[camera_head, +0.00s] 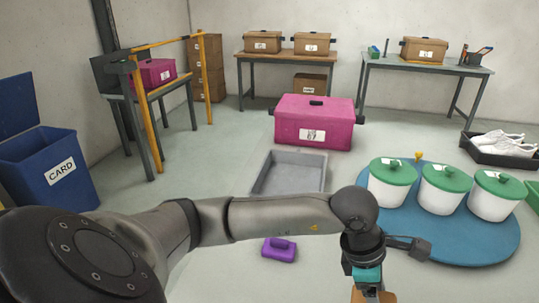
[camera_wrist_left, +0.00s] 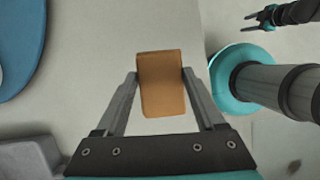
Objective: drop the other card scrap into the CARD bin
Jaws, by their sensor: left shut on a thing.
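The card scrap (camera_wrist_left: 161,85) is a small orange-brown block. My left gripper (camera_wrist_left: 160,88) is shut on it, one finger on each side, and holds it over bare floor. In the head view the scrap (camera_head: 372,296) shows only partly, below my left gripper at the bottom edge. The blue CARD bin (camera_head: 38,172) stands at the far left with its lid raised and a white label on its front; its inside is hidden. My right gripper (camera_wrist_left: 254,20) shows at the top right of the left wrist view, open and empty.
A grey tray (camera_head: 290,192), a magenta crate (camera_head: 314,138) and a purple block (camera_head: 280,250) are on the floor.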

